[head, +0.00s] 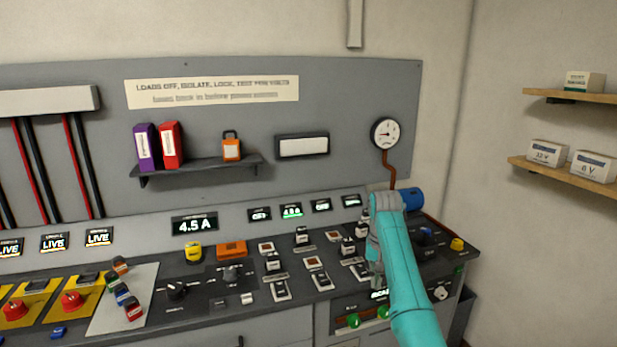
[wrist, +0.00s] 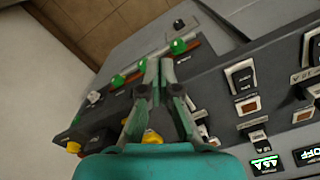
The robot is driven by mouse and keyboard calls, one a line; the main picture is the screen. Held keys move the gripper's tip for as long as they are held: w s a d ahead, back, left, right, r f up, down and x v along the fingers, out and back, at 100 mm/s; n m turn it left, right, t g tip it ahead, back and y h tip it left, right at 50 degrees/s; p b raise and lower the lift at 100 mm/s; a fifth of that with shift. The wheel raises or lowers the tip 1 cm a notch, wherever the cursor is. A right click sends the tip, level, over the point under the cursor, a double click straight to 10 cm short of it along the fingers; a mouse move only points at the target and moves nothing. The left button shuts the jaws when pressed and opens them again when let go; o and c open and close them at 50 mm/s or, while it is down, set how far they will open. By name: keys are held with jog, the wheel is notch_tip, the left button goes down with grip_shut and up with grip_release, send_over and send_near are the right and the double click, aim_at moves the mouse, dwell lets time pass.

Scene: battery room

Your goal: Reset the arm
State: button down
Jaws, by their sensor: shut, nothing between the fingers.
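My teal arm reaches over the right part of the control console (head: 205,320) in the head view. My gripper (head: 378,285) points down at the console's front edge there, and its fingertips are partly hidden by the arm. In the wrist view my gripper (wrist: 160,65) is shut and empty, with its fingertips together over the console's front edge near the green knobs (wrist: 178,46). I cannot tell whether the fingertips touch the console.
Rocker switches (head: 348,248) stand left of my gripper. A round gauge (head: 386,133) hangs on the back panel, and a shelf (head: 195,167) holds binders and an orange padlock. Wall shelves (head: 565,174) are at right.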

jog(key=s+f+t, duration=0.2)
jog(key=s+f, duration=0.3)
jog(key=f, duration=0.8)
jog(key=s+f+t, duration=0.1)
jog(key=s+f, duration=0.3)
jog(key=f, duration=1)
jog(key=s+f+n+t, duration=0.1)
jog(key=s+f+t, duration=0.1)
jog(key=s+f, duration=0.6)
jog(key=s+f+t, duration=0.2)
jog(key=s+f, duration=0.2)
jog(key=s, duration=0.7)
jog(key=s+r+t, duration=0.2)
jog(key=s+r, duration=0.2)
jog(key=s, duration=0.8)
jog(key=s+r+t, duration=0.2)
jog(key=s+r, duration=0.1)
jog(key=s, duration=0.9)
jog(key=s+r+t, duration=0.2)
jog(key=s+r, duration=0.5)
jog(key=r, duration=0.4)
jog(key=s+r+n+t, duration=0.1)
jog(key=s+r, duration=0.7)
jog(key=r, duration=0.4)
jog(key=shift+s+t, duration=0.15)
jog(key=shift+t, duration=0.25)
